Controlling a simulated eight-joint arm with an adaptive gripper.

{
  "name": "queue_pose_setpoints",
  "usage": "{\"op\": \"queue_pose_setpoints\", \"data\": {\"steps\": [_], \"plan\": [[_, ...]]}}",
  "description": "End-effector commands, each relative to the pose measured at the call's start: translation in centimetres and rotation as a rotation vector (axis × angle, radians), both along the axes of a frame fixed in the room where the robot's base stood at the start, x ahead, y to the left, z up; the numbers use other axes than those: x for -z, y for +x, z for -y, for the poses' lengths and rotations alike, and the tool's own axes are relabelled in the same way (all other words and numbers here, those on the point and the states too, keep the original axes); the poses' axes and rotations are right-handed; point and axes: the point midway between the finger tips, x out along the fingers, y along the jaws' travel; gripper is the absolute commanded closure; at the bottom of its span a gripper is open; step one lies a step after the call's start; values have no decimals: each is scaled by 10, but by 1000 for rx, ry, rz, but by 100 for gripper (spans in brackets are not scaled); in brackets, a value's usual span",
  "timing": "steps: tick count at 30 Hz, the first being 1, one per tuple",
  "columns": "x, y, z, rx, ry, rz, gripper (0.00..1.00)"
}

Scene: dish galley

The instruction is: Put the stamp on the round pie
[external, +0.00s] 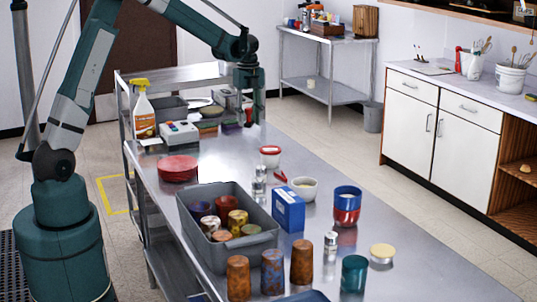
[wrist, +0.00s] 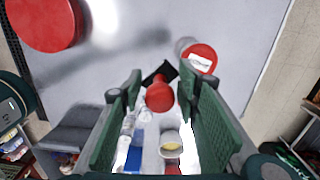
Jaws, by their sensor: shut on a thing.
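My gripper (wrist: 161,98) is shut on the stamp, which has a rounded red handle (wrist: 159,97) and a dark base (wrist: 155,73). In the external view my gripper (external: 249,113) hangs above the far end of the steel table, with a bit of red (external: 249,118) at its tips. A round, pale-topped item (external: 382,252) in a low metal rim stands at the table's near right. A flat, round brownish item (external: 211,111) lies near the far end. I cannot tell for sure which of these is the round pie.
Red plates (external: 178,168) and a red-lidded tub (external: 270,154) stand on the table. A grey bin (external: 262,241) of cups, a blue box (external: 288,209), a white bowl (external: 304,188) and several tumblers crowd the near half. Bare steel (external: 225,150) lies between plates and tub.

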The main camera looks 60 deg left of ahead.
Motion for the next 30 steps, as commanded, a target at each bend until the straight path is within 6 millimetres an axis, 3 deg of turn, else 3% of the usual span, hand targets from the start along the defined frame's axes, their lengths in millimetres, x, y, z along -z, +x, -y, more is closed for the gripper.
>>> {"op": "queue_pose_setpoints", "data": {"steps": [15,30], "plan": [[0,79,147,185,0,0,80],[0,127,303,360,0,-1,80]]}}
